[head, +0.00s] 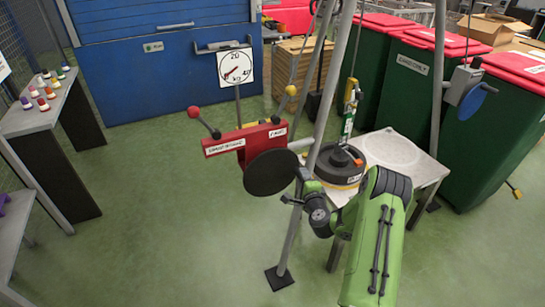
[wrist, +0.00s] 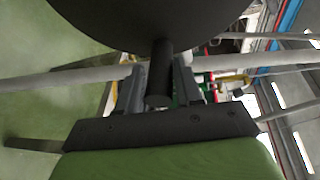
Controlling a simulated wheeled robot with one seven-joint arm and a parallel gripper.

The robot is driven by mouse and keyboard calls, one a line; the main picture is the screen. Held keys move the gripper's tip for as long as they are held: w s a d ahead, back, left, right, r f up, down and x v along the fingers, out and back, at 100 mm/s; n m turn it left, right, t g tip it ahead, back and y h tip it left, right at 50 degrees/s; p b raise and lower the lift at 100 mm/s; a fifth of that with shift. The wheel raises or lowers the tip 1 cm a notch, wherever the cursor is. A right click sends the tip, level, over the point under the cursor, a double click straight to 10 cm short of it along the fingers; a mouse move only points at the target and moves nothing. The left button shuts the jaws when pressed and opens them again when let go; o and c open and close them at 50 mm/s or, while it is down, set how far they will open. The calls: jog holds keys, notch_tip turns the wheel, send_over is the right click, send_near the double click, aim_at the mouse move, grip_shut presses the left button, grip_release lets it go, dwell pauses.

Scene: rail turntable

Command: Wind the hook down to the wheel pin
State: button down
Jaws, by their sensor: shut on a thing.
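My gripper (head: 304,178) is shut on the dark round handle (wrist: 160,75) that sticks out from a black disc-shaped crank (head: 270,173). In the wrist view the disc (wrist: 150,15) fills the top, and a finger lies on each side of the handle. The disc is mounted on a red winch box (head: 240,142). A yellow hook block (head: 351,92) hangs on a line, with a green and white piece (head: 347,122) below it. Under that, a dark wheel (head: 335,165) lies on a table. The hook's tip and the wheel's pin are too small to tell apart, so I cannot tell whether they touch.
A white dial (head: 235,68) stands above the winch box. A lever with a red knob (head: 194,111) sticks out at its left. Grey frame legs (head: 302,150) stand close to my gripper. The white table (head: 395,150) is behind, green bins (head: 410,75) at the back right, a side bench (head: 38,115) at left.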

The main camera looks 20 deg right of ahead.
jog(key=shift+w+a+r, duration=0.1)
jog(key=c, duration=0.7)
grip_release()
jog(key=shift+s+f, duration=0.2)
jog(key=shift+s, duration=0.35)
jog(key=s, duration=0.7)
jog(key=shift+r, duration=0.1)
